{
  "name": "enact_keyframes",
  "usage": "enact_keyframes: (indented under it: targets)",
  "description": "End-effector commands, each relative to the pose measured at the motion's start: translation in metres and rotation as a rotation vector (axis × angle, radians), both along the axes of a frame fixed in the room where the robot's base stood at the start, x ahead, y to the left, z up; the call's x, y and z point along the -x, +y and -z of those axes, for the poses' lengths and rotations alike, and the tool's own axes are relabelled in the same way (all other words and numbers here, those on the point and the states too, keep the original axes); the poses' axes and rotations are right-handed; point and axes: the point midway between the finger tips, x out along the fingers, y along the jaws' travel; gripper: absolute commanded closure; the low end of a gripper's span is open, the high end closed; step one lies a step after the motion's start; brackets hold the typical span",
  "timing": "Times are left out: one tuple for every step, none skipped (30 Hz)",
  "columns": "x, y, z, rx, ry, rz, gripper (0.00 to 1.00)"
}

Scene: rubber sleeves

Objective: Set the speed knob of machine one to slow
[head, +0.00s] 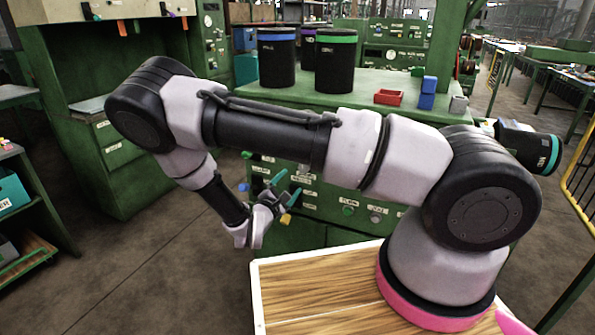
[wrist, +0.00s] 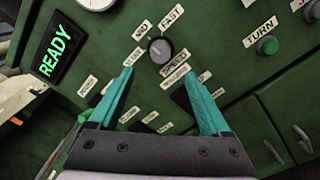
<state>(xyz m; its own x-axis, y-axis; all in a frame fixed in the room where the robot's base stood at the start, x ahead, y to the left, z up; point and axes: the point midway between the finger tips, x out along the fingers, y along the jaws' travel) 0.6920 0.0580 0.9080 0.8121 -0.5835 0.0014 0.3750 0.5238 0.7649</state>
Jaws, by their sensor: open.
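In the head view, my gripper (head: 285,187) is in front of the green machine's panel (head: 325,206); the knob cannot be made out there.
A lit READY display (wrist: 57,52) is left of the knob and a green TURN button (wrist: 267,45) right.

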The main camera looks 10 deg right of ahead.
Motion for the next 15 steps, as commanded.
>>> enact_keyframes:
  targets:
    - [-0.005,-0.005,0.0,-0.001,-0.001,0.004,0.18]
    - [-0.009,-0.008,0.0,-0.001,-0.002,0.006,0.18]
    - [-0.015,-0.012,-0.001,-0.001,-0.002,0.007,0.18]
    - [-0.019,-0.016,-0.001,0.0,-0.002,0.007,0.18]
    - [-0.024,-0.019,-0.001,0.0,-0.002,0.007,0.18]
    - [-0.03,-0.024,-0.001,-0.001,-0.001,0.008,0.18]
    - [-0.035,-0.027,-0.001,-0.001,-0.001,0.006,0.18]
    - [-0.04,-0.031,-0.001,-0.002,-0.001,0.008,0.18]
    - [-0.046,-0.036,-0.001,-0.002,-0.002,0.009,0.18]
    - [-0.051,-0.038,-0.001,-0.002,-0.002,0.007,0.18]
    - [-0.055,-0.041,-0.001,-0.002,-0.002,0.006,0.18]
    - [-0.06,-0.045,-0.001,-0.002,-0.001,0.007,0.18]
    - [-0.064,-0.048,-0.001,-0.002,-0.001,0.007,0.18]
    - [-0.067,-0.05,-0.001,-0.001,0.0,0.006,0.18]
    - [-0.071,-0.053,-0.001,-0.001,-0.001,0.006,0.18]
